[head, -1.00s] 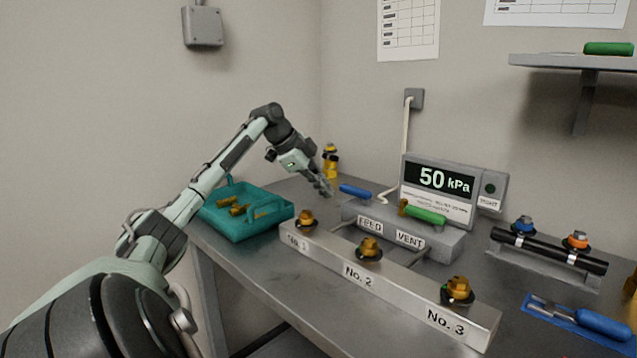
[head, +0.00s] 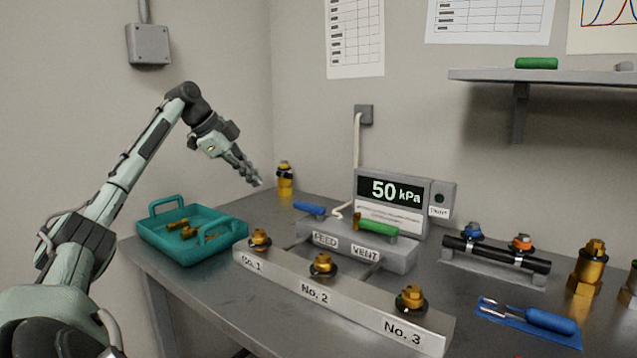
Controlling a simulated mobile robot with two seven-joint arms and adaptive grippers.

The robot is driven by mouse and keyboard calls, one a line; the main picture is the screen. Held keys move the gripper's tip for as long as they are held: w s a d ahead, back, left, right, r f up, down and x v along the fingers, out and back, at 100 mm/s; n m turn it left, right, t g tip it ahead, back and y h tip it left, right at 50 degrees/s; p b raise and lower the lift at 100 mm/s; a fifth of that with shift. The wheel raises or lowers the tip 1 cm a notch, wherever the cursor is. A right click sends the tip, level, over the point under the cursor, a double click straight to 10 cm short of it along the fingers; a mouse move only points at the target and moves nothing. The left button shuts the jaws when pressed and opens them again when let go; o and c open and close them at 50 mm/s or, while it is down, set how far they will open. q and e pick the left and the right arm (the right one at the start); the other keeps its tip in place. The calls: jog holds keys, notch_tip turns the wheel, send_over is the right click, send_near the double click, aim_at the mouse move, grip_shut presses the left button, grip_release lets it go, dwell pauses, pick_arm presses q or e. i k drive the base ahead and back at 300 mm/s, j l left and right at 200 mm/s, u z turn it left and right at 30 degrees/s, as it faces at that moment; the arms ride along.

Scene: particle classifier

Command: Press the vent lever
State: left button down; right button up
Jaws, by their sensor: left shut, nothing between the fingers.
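The vent lever has a green handle (head: 378,229) on a brass pivot and lies at the right of the grey valve block (head: 398,257), above the VENT label (head: 366,255). The feed lever with a blue handle (head: 309,208) is at the block's left end, above the FEED label. My left gripper (head: 258,183) is shut and empty. It is in the air to the upper left of the blue handle, well apart from the green one. The display (head: 390,190) behind the block reads 50 kPa. My right gripper is not in view.
A teal tray (head: 158,235) with brass parts stands at the left. A metal bar (head: 350,305) with several brass fittings, marked No. 1 to No. 3, lies in front of the block. A black tube (head: 495,253) on a stand and a blue-handled tool (head: 548,320) are at the right.

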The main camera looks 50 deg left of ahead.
aim_at(391, 232)
jog(key=k+j, duration=0.1)
jog(key=k, duration=0.4)
jog(key=k+j, duration=0.1)
jog(key=k, duration=0.4)
